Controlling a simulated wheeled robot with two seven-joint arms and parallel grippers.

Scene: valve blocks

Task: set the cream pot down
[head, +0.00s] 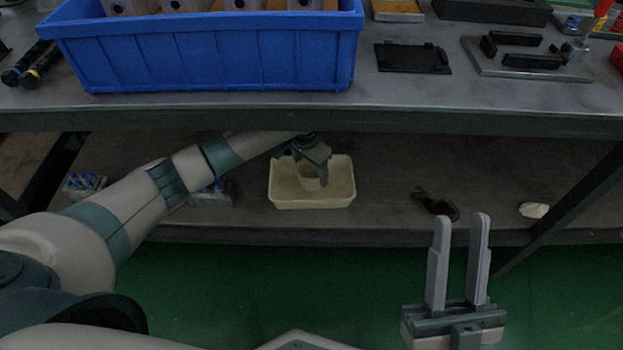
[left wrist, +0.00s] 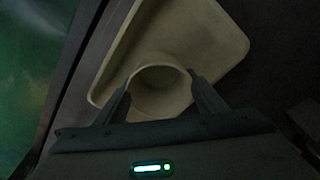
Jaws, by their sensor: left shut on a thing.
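The cream pot (left wrist: 160,92) is a small round cup, seen from above in the left wrist view. My left gripper (head: 313,172) is shut on it, with one finger on each side of its rim. In the head view the pot (head: 309,181) shows within the outline of a cream tray (head: 312,203) on the lower shelf. I cannot tell whether the pot's base touches the tray floor. The tray also shows behind the pot in the left wrist view (left wrist: 208,40). My right gripper (head: 460,262) is open and empty, in front of the shelf over the green floor.
The lower shelf (head: 385,180) lies under the bench top (head: 420,95). On the shelf are metal blocks with blue parts (head: 84,185), a black item (head: 436,205) and a white item (head: 533,210). A blue crate (head: 205,52) stands on the bench above.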

